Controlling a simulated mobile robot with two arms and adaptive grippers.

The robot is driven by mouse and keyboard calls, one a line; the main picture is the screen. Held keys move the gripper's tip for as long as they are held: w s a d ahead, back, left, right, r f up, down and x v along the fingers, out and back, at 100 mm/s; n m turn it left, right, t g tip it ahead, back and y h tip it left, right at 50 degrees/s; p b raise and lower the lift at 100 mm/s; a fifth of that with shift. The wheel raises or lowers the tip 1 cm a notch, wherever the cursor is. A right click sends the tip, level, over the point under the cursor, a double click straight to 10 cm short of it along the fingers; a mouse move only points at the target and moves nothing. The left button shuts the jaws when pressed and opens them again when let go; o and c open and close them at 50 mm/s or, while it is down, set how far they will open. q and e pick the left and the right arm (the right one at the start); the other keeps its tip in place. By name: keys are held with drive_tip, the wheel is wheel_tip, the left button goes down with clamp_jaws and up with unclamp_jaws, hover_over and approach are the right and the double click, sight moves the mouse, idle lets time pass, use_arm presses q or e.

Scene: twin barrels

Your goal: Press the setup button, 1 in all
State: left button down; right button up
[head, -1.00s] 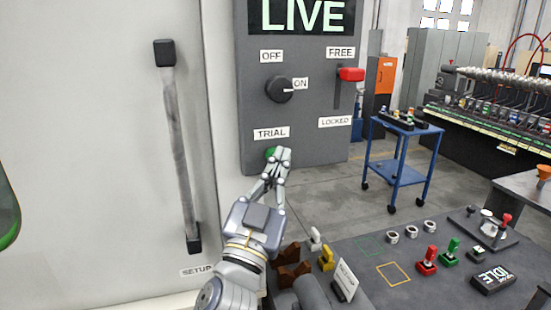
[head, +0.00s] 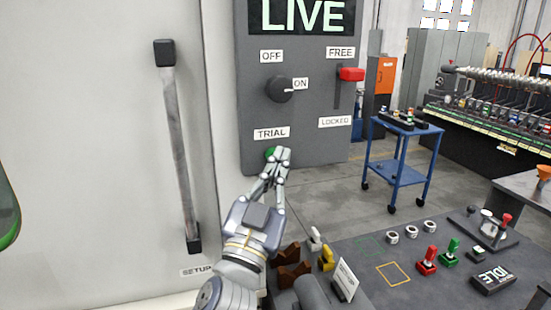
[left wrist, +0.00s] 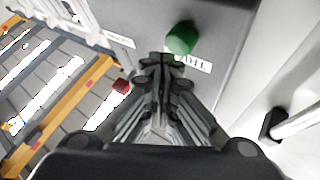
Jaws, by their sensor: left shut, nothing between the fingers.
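A SETUP label (head: 197,270) is on the white door panel, below the long dark-ended door handle (head: 178,150); no button shows beside it. A green button (head: 271,153) sits under the TRIAL label (head: 271,133) on the grey control panel (head: 300,110). My left gripper (head: 281,155) is shut and empty, its fingertips in front of the button's lower right part. In the left wrist view, the green button (left wrist: 182,38) shows just beyond the closed fingertips (left wrist: 160,62); contact cannot be told. My right gripper is not in view.
The panel also bears a rotary knob (head: 279,89) and a red-handled lever (head: 350,74), below a LIVE display (head: 301,16). A dark bench (head: 350,270) with stamps and small parts stands at lower right. A blue trolley (head: 403,170) stands behind it on clear floor.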

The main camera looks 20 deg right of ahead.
use_arm(q)
drive_tip(key=shift+w, duration=0.35)
